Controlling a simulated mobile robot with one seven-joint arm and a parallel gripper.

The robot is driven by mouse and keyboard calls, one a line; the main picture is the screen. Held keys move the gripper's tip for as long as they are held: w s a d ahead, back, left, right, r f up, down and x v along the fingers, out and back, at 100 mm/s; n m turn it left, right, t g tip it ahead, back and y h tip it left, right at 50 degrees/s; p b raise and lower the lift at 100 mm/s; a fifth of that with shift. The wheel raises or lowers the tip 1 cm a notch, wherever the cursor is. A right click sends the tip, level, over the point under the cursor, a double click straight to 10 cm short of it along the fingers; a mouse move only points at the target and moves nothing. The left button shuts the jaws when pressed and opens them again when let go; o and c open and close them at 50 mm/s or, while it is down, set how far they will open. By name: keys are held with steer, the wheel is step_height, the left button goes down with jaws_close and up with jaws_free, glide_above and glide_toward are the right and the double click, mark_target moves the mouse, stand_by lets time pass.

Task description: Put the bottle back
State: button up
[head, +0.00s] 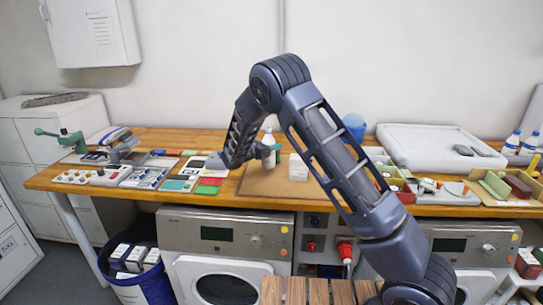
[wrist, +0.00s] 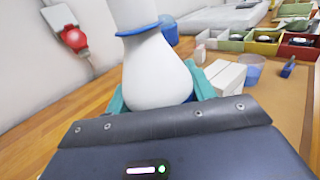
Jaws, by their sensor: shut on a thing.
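The bottle (head: 268,139) is white and stands upright above the back of a brown mat (head: 258,186) on the wooden bench. In the wrist view the bottle (wrist: 158,78) shows a round white body with a blue ring at its neck; its top is cut off. My gripper (head: 268,153) is shut on it, with teal fingers (wrist: 117,100) on either side of the body. My arm hides part of it in the head view. I cannot tell whether its base touches the mat. Two more white bottles with blue labels (head: 513,141) stand at the bench's right end.
A white box (head: 298,168) stands right of the bottle on the mat. A blue rounded thing (head: 355,125) and a large white tray (head: 425,137) are at the back. Small bins (head: 398,187) lie right, tools and cards left. The mat's front is clear.

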steer(key=shift+f, duration=2.6)
steer(key=o, duration=1.2)
steer(key=shift+f, duration=0.15)
steer(key=shift+s+a, duration=0.15)
steer(key=shift+a, duration=0.05)
steer(key=v, duration=1.1)
steer(key=shift+s+a, duration=0.15)
steer(key=shift+s, duration=0.05)
steer(key=shift+r, duration=0.25)
